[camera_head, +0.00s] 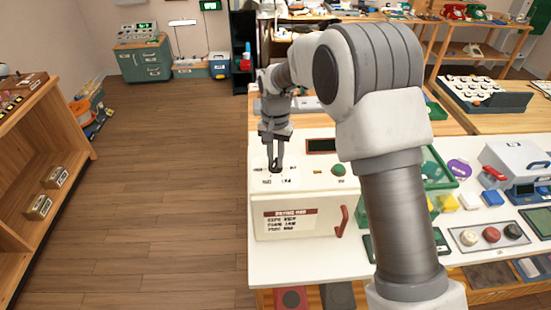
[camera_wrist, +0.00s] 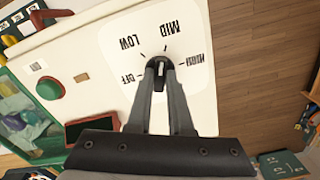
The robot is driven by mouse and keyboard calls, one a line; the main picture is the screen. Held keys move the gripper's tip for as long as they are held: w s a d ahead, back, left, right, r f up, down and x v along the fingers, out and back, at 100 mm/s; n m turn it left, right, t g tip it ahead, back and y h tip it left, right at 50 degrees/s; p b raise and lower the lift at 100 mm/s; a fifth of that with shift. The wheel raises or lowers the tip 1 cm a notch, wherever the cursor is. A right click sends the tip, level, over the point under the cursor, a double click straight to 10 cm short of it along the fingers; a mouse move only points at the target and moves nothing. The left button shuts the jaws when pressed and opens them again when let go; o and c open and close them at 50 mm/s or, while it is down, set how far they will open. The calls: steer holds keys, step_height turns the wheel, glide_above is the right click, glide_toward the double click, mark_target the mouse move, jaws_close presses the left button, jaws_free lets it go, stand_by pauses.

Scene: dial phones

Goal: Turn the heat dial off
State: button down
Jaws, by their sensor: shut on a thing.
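The heat dial (camera_wrist: 160,62) is a small black knob with a white mark, on a white panel printed OFF, LOW, MID and HIGH. The mark runs roughly up the wrist picture, toward the MID side; its exact setting is hard to tell. My gripper (camera_wrist: 160,72) is shut on the dial, one finger on each side. In the head view my gripper (camera_head: 276,166) points straight down at the panel top of the white box (camera_head: 264,231), hiding most of the dial.
A green button (camera_head: 338,170) and dark display (camera_head: 321,146) sit beside the dial. A red handle (camera_head: 342,221) is on the box front. A green tray (camera_head: 437,168) and the white counter (camera_head: 290,269) lie nearby. Open floor (camera_head: 170,200) is at left.

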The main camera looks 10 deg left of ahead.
steer(key=n+b, duration=0.1)
steer(key=n, duration=1)
steer(key=shift+w+n, duration=0.1)
steer(key=shift+n, duration=0.3)
steer(key=n, duration=0.5)
steer(key=shift+r, duration=0.1)
steer(key=n, duration=0.5)
steer(key=shift+p, duration=0.35)
steer(key=shift+n, duration=0.5)
steer(key=c, duration=0.8)
jaws_free()
